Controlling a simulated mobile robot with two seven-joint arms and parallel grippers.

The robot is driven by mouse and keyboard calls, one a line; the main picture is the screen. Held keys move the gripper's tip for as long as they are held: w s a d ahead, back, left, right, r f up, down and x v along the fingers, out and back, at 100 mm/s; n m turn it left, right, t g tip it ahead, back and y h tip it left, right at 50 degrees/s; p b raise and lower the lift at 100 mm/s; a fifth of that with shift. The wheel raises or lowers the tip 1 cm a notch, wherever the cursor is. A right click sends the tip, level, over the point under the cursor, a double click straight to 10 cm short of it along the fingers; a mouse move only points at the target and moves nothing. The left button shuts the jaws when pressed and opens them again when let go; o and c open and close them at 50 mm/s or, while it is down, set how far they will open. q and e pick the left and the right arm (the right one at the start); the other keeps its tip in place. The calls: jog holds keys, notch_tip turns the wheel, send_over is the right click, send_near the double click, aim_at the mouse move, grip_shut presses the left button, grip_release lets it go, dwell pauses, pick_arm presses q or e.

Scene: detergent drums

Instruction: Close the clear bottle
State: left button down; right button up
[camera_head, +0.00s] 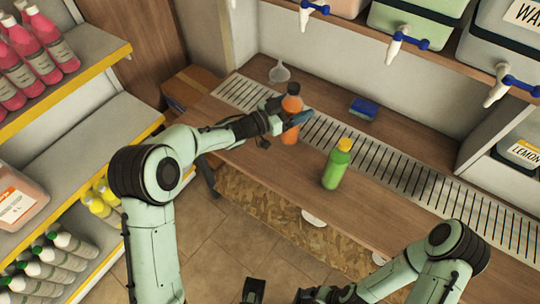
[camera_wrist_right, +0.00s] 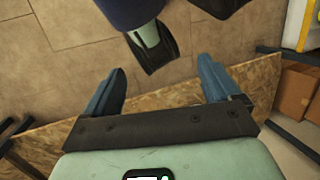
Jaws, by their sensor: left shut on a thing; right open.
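A see-through bottle with orange contents (camera_head: 291,104) stands on the wooden counter, by the slotted drain strip. Its top end looks dark, and I cannot tell whether that is a cap. My left gripper (camera_head: 290,121) is shut on this bottle and hides its middle. A green bottle with a yellow cap (camera_head: 337,165) stands upright to the right, nearer the counter's front edge. My right gripper is open and empty in the right wrist view (camera_wrist_right: 160,84), with its two blue fingers wide apart over the floor, away from both bottles.
A clear funnel (camera_head: 279,72) and a blue sponge (camera_head: 363,109) are at the back of the counter. Drums with blue-handled taps (camera_head: 408,42) sit on a shelf above. Shelves with pink bottles (camera_head: 38,55) stand at the left. The counter's right part is clear.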

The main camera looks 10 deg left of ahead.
pick_arm(q)
jog(key=w+a+r+n+t+y+b, duration=0.1)
jog(key=a+r+n+t+y+b, duration=0.2)
jog(key=a+r, duration=0.5)
notch_tip(320, 180, up, 4)
jog(key=shift+f+n+t+y+b, duration=0.1)
jog(key=shift+n+t+y+b, duration=0.4)
jog(key=shift+y+b, duration=0.75)
pick_arm(e)
notch_tip(320, 180, down, 6)
jog(key=shift+w+d, duration=0.2)
pick_arm(q)
jog(key=shift+w, duration=0.1)
pick_arm(e)
jog(key=shift+f, duration=0.1)
pick_arm(q)
notch_tip(320, 180, down, 14)
jog(key=b, duration=0.6)
jog(key=shift+f, duration=0.15)
pick_arm(e)
jog(key=w+d+f+t+h, duration=0.1)
jog(key=w+d+f+t, duration=0.2)
jog(key=w+f, duration=0.4)
jog(key=shift+w+d+m+h, duration=0.3)
jog(key=shift+w+d, duration=0.2)
jog(key=shift+w, duration=0.3)
